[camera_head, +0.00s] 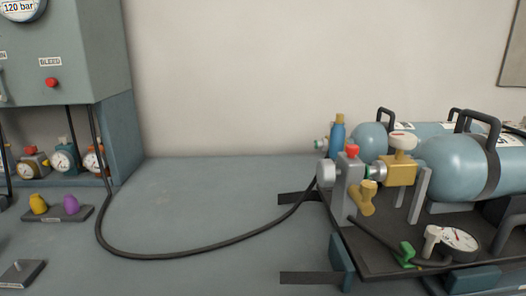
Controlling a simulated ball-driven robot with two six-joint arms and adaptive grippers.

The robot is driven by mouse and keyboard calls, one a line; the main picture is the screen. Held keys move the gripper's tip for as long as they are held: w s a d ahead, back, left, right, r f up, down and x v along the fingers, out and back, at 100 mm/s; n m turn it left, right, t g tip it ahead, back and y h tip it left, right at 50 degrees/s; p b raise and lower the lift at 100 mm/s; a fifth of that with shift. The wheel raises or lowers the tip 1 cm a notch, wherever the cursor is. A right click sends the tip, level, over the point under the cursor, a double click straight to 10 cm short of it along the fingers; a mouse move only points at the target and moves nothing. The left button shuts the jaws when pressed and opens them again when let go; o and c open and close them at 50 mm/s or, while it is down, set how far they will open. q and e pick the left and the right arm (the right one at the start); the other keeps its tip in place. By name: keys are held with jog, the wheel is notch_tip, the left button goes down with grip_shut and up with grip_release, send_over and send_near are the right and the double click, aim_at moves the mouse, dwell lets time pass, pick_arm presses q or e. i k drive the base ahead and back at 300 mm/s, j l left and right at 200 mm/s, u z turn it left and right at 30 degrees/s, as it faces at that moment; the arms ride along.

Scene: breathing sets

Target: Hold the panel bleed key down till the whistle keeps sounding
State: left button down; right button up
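The panel (95,45) is a grey-green box on the wall at the upper left. Its bleed key (51,83) is a small red button under a "BLEED" label. A gauge (20,8) reading "120 bar" is cut off at the top left corner. I cannot tell which part is the whistle, and the picture gives no sign of sound. Neither of my grippers is in view, and nothing touches the bleed key.
A black hose (180,255) loops across the grey bench (220,195) from under the panel to the valve block at right. Blue cylinders (455,165) lie on a dark tray (385,262). Small gauges (64,158) stand under the panel; yellow and purple pieces (71,204) sit nearby.

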aim_at(51, 82)
jog(key=u, duration=1.1)
